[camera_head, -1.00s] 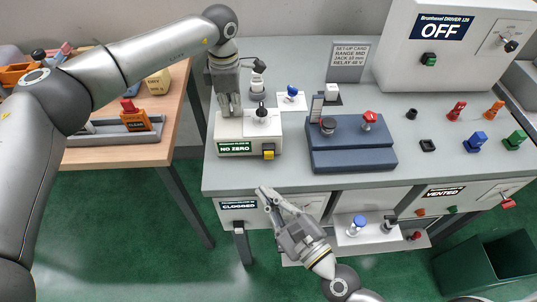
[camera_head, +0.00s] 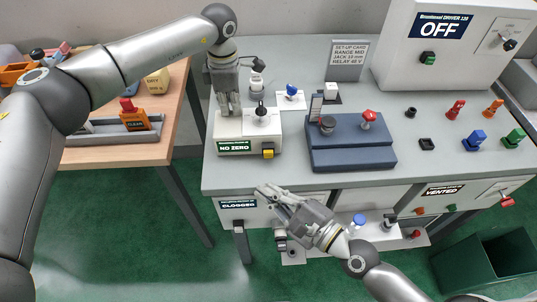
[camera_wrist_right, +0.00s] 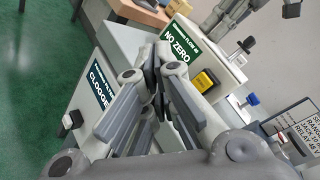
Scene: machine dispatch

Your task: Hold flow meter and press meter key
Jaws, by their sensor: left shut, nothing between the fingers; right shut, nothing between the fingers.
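The flow meter (camera_head: 240,130) is a white box at the left end of the grey bench, with a green "NO ZERO" label. Its yellow key (camera_head: 268,154) is at the front right corner. It also shows in the right wrist view (camera_wrist_right: 203,79). My left gripper (camera_head: 231,112) is shut and points down at the meter's left top; I cannot tell whether it touches. My right gripper (camera_head: 264,193) is shut and empty, in front of the bench edge, below and apart from the key.
A blue block (camera_head: 350,155) with a red knob stands right of the meter. A white cabinet (camera_head: 440,50) reading "OFF" is behind. A "CLOGGED" unit (camera_head: 238,204) lies under the bench edge, near my right gripper. A wooden table (camera_head: 170,115) is at left.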

